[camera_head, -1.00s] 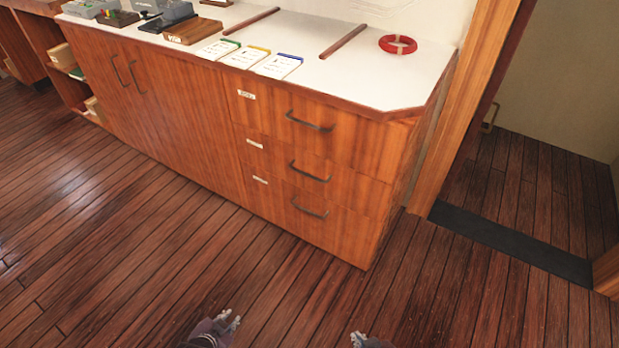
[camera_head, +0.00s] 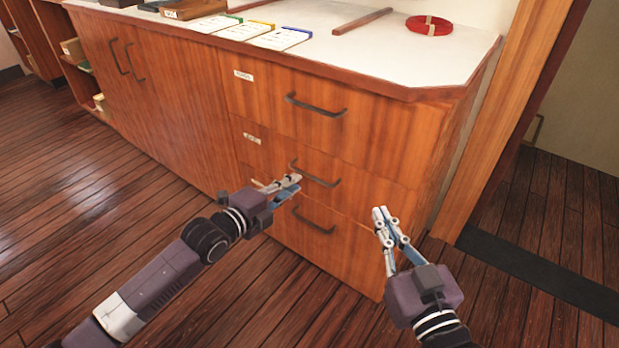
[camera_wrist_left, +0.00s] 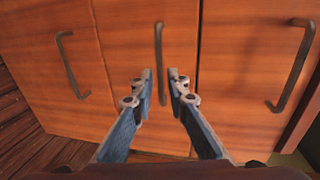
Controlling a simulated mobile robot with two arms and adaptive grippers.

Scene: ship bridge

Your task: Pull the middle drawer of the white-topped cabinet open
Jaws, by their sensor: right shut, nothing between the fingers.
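The white-topped cabinet (camera_head: 368,70) has three wooden drawers with dark bar handles. The middle drawer (camera_head: 365,190) looks closed, flush with its neighbours. Its handle (camera_head: 322,181) also shows in the left wrist view (camera_wrist_left: 159,50), upright there and lined up between the two fingertips. My left gripper (camera_head: 293,183) is open and empty at the left part of this handle in the head view. Whether it touches the handle I cannot tell. My right gripper (camera_head: 384,214) is shut and empty, in front of the drawers' right side.
The top drawer handle (camera_head: 316,106) is above and the bottom drawer handle (camera_head: 314,222) below. Cards, a rod (camera_head: 348,21) and a red ring (camera_head: 429,25) lie on the cabinet top. A doorway with a dark sill (camera_head: 540,272) is at right. The floor in front is clear.

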